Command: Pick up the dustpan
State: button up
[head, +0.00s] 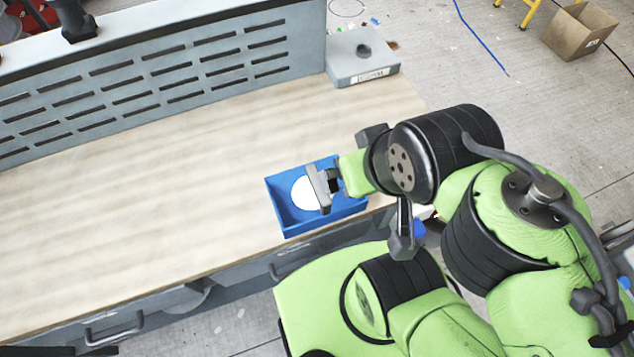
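A blue, shallow, walled thing (292,217) lies near the front edge of the wooden worktop; it may be the dustpan, but I see no clear handle on it. A white round thing (305,193) shows inside it. My gripper (318,190) is over the right part of the blue thing, reaching in from the right. Its grey finger part covers some of the white thing and of the blue walls. The gap between the fingers is hidden, so I cannot tell whether it holds anything.
The wooden worktop (150,210) is clear to the left. A grey slotted panel (160,85) rises along its back. A grey box (362,62) stands at the far right corner. Drawers with handles sit below the front edge. A cardboard box (580,30) is on the floor.

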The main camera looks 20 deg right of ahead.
aim_at(300, 205)
jog(key=k+j, duration=0.1)
jog(key=j, duration=0.25)
jog(key=k+j, duration=0.1)
jog(key=j, duration=0.3)
jog(key=k+j, duration=0.1)
jog(key=j, duration=0.25)
jog(key=k+j, duration=0.1)
jog(key=j, duration=0.25)
